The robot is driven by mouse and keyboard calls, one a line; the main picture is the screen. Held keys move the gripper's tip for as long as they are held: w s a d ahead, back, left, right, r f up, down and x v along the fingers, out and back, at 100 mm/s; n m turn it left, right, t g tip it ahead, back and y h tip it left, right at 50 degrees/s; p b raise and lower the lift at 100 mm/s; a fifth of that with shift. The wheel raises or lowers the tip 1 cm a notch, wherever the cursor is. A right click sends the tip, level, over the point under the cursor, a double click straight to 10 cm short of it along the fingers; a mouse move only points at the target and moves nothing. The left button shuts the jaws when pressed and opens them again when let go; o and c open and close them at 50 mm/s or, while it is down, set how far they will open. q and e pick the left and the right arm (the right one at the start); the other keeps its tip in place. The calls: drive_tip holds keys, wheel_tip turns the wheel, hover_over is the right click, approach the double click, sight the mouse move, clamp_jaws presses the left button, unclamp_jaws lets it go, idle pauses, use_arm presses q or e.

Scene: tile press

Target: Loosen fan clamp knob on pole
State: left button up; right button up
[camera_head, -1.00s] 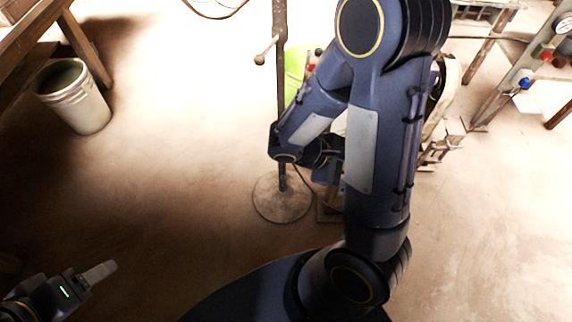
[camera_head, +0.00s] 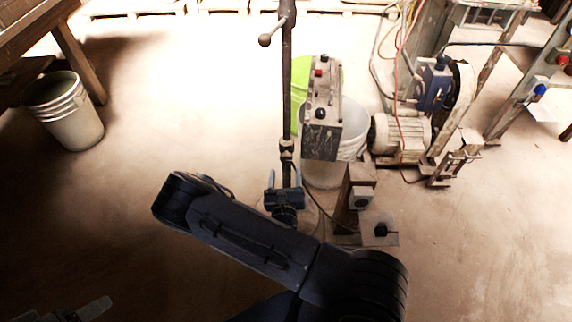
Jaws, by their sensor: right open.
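A dark upright pole (camera_head: 287,90) runs down from the top edge of the head view. A small ball-ended clamp knob (camera_head: 265,40) sticks out to the left of the pole near the top. A lower collar (camera_head: 286,150) sits on the pole. My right gripper (camera_head: 285,174) is open and empty, fingers pointing up, below the collar. The pole shows between its fingers; I cannot tell whether it is between or behind them. The fan is not visible. My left gripper (camera_head: 92,309) is dim at the bottom left, its jaws unclear.
A control box (camera_head: 322,120) with red and black buttons stands right of the pole, before a white bucket (camera_head: 350,125) and a green bucket (camera_head: 300,72). A motor (camera_head: 400,135) stands farther right. Another bucket (camera_head: 65,110) is at left. Floor left of the pole is clear.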

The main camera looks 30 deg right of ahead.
sight(286, 160)
drive_tip(key=shift+b+x, duration=0.5)
drive_tip(key=shift+x, duration=2.3)
drive_tip(key=shift+s, duration=0.1)
drive_tip(key=c, duration=1)
